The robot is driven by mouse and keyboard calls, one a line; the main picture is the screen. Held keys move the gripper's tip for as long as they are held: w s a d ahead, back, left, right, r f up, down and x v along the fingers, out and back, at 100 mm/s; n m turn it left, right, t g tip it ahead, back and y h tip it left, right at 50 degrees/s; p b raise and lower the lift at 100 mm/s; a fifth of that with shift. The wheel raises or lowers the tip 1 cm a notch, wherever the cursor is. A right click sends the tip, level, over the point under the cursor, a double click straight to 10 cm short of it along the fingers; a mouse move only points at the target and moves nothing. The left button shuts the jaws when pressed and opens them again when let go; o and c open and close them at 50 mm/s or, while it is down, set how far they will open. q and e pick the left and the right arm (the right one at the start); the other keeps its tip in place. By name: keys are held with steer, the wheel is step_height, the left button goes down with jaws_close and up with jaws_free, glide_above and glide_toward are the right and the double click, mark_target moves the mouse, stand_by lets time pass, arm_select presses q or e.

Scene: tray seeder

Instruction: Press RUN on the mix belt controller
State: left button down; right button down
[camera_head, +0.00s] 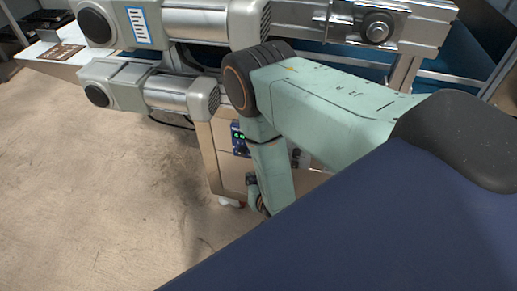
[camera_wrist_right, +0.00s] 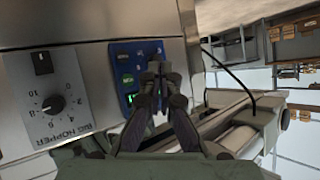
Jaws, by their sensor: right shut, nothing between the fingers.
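The mix belt controller is a blue panel (camera_wrist_right: 118,49) on a metal cabinet in the right wrist view. The controller (camera_head: 239,139) also shows in the head view beside my arm, with green digits. My right gripper (camera_wrist_right: 160,70) is shut and empty, its fingertips in front of the panel's right part. I cannot tell whether they touch it. In the head view my right arm hides most of this gripper. My left gripper is out of view.
A grey dial plate (camera_wrist_right: 54,97) marked BIG HOPPER sits left of the controller. A metal conveyor frame with motors (camera_head: 180,97) stands above and left of the cabinet (camera_head: 220,170) in the head view. The floor (camera_head: 90,180) at left is clear.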

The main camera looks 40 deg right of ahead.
steer(key=w+d+b, duration=0.1)
steer(key=w+d, duration=0.4)
steer(key=d, duration=0.1)
steer(key=shift+w+d, duration=0.15)
steer(key=shift+w, duration=0.1)
steer(key=shift+w+d, duration=0.1)
stand_by(1.4)
steer(key=shift+w+d, duration=0.2)
